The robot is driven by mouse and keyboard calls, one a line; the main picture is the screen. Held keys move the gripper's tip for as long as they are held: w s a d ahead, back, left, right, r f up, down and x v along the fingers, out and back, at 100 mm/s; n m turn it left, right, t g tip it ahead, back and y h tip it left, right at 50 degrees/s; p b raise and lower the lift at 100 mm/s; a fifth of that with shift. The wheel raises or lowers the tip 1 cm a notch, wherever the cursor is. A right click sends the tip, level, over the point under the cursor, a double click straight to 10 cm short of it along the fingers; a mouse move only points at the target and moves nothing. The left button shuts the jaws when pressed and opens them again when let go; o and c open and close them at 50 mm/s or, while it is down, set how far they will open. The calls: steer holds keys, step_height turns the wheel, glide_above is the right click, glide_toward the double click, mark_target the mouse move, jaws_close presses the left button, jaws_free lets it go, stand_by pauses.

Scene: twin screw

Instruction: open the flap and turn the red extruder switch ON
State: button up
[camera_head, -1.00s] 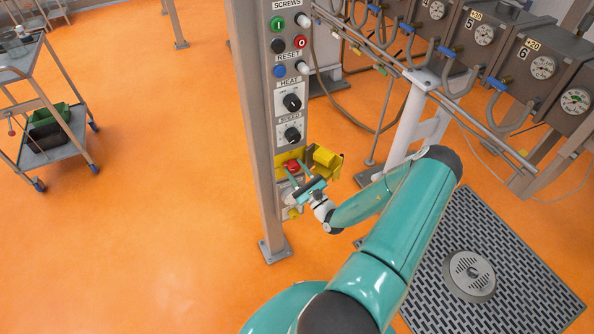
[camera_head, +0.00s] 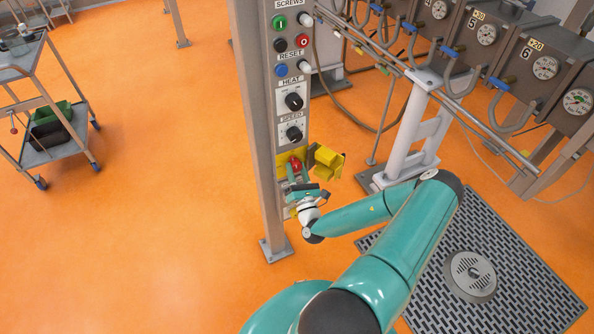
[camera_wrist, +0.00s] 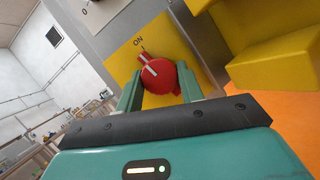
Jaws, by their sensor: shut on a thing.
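The red extruder switch (camera_wrist: 160,77) sits on a yellow plate (camera_wrist: 125,58) with an ON label. Its white line points up-left, roughly toward the ON mark. In the head view the switch (camera_head: 296,164) is low on the grey control post. The yellow flap (camera_head: 328,162) stands open to the right of the switch; it also shows at upper right in the wrist view (camera_wrist: 275,65). My gripper (camera_wrist: 160,92) is shut on the red switch, one finger on each side. The lower part of the switch is partly hidden by my gripper.
Above the switch on the post are the SPEED knob (camera_head: 294,133), the HEAT knob (camera_head: 294,101) and several buttons. Pipes and gauges (camera_head: 487,34) stand at right. A cart (camera_head: 62,150) is far left. Open orange floor lies left of the post.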

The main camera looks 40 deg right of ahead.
steer(key=shift+m+g+h, duration=0.4)
steer(key=shift+m+g, duration=0.1)
steer(key=shift+m, duration=1)
steer(key=o, duration=1)
steer(key=shift+a, duration=0.1)
steer(key=v, duration=1.3)
steer(key=shift+s+a, duration=0.2)
steer(key=shift+s, duration=0.15)
